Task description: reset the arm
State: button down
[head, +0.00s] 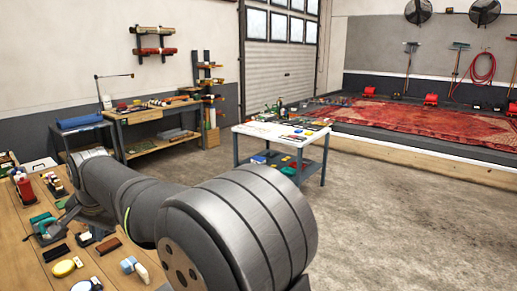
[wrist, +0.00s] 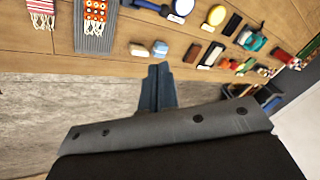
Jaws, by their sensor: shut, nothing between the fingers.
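My gripper (wrist: 157,88) shows in the wrist view as dark blue-grey fingers pressed together. It is shut and empty. The fingertips appear near the front edge of the wooden workbench (wrist: 120,56), close to small blocks on it; I cannot tell the height above it. In the head view my arm lies across the lower left and middle, over the bench side, and I cannot make out the fingers there.
The workbench carries a fringed orange sample (wrist: 95,14), a striped cloth (wrist: 41,12), a blue-and-white block (wrist: 160,48), a yellow-topped round item (wrist: 216,15) and a teal tool (wrist: 252,38). A white-topped cart (head: 262,132) stands mid-floor. Open concrete (head: 400,220) lies right.

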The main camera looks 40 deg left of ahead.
jog(key=w+d+r+m+g+y, duration=0.1)
jog(key=d+r+m, duration=0.2)
jog(key=d, duration=0.4)
jog(key=shift+d+r, duration=0.4)
jog(key=shift+r, duration=0.1)
jog(key=c, duration=2.1)
grip_release()
